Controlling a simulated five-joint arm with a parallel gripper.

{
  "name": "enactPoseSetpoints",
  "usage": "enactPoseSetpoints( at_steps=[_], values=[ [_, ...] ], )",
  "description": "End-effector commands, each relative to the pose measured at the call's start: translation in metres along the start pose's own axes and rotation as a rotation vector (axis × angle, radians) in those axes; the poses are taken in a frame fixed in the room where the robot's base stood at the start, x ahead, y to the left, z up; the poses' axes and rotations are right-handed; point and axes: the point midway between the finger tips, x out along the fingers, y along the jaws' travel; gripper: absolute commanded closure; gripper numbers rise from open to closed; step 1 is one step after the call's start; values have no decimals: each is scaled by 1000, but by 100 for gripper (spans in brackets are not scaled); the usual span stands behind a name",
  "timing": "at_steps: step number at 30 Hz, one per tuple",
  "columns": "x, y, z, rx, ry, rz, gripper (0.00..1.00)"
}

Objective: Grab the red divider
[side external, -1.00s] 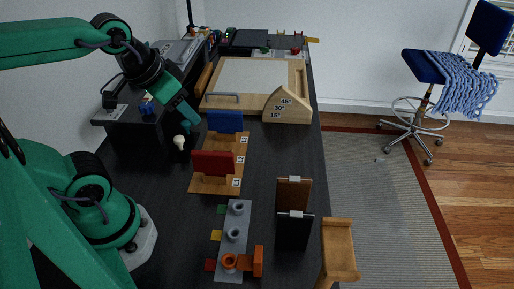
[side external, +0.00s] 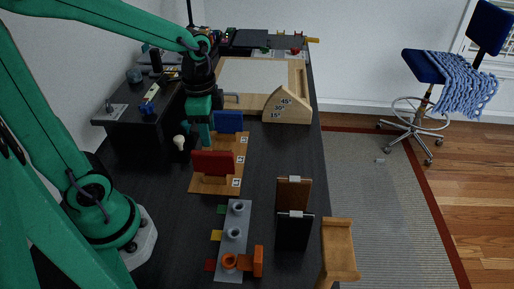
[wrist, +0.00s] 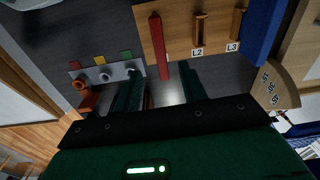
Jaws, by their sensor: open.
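The red divider (side external: 213,163) stands upright on the wooden slotted board (side external: 215,187), nearest its front end. In the wrist view the red divider (wrist: 158,40) is seen edge-on, its near end showing between my fingertips. My gripper (side external: 201,143) points down beside the board, near the far left of the red divider, and partly hides the blue divider's left side. In the wrist view my gripper (wrist: 163,74) is open with nothing held. I cannot tell whether either finger touches the red divider.
A blue divider (side external: 229,121) stands behind on the same board. A grey block with cups (side external: 233,240) lies in front. Brown (side external: 293,192) and black (side external: 293,232) upright panels stand at right. A small pale knob (side external: 179,142) sits left of the board.

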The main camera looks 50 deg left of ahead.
Motion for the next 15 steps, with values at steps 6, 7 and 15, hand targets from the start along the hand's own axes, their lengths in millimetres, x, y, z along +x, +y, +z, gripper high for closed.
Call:
enactPoseSetpoints(
  at_steps=[6, 7, 15],
  values=[
    [10, -2, -1, 59, -26, 27, 58],
    [10, -3, -1, 61, -27, 28, 58],
    [19, -2, -1, 61, -29, 30, 58]
  ],
)
